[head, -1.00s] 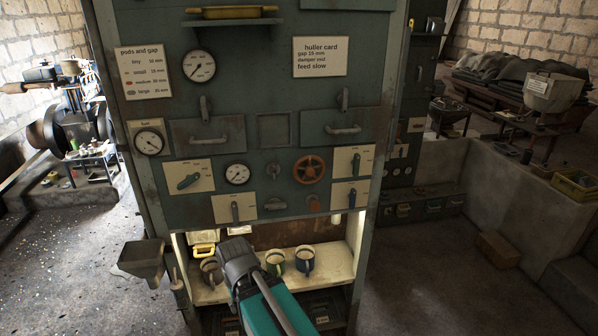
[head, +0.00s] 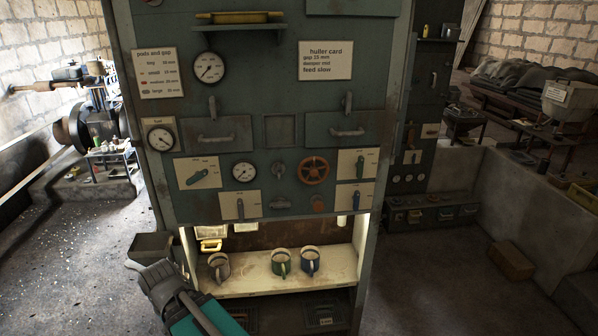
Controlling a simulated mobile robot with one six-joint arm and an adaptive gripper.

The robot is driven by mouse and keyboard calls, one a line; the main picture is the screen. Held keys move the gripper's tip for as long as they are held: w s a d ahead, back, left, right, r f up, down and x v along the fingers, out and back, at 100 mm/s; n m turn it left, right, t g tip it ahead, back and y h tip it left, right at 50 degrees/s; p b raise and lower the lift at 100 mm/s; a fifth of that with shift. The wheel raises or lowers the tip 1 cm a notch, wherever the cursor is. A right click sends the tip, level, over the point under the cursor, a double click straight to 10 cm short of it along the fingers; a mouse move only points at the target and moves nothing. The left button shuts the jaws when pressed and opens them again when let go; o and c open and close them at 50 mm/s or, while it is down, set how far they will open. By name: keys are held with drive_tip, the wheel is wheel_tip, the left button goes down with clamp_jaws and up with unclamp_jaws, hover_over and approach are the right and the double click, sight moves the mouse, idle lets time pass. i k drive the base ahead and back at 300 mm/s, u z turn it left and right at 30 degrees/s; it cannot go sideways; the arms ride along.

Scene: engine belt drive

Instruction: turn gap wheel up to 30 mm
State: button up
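An orange-red handwheel (head: 314,170), which looks like the gap wheel, is mounted on the green cabinet's front panel. The dial's scale and reading are too small to read. My gripper (head: 138,268) is at the lower left, below and well away from the wheel, touching no control. Its fingers are too small and angled to show whether they are open.
Several lever plates surround the wheel, including one at right (head: 357,163). Two drawer handles (head: 347,132) jut out above. Cups (head: 281,262) stand on the lit shelf below. A grey hopper (head: 152,246) is just beside my gripper. A card (head: 325,61) reads gap 15 mm.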

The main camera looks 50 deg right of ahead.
sight(314, 173)
drive_tip(key=u, duration=1.25)
drive_tip(key=i, duration=0.65)
drive_tip(key=z, duration=2.1)
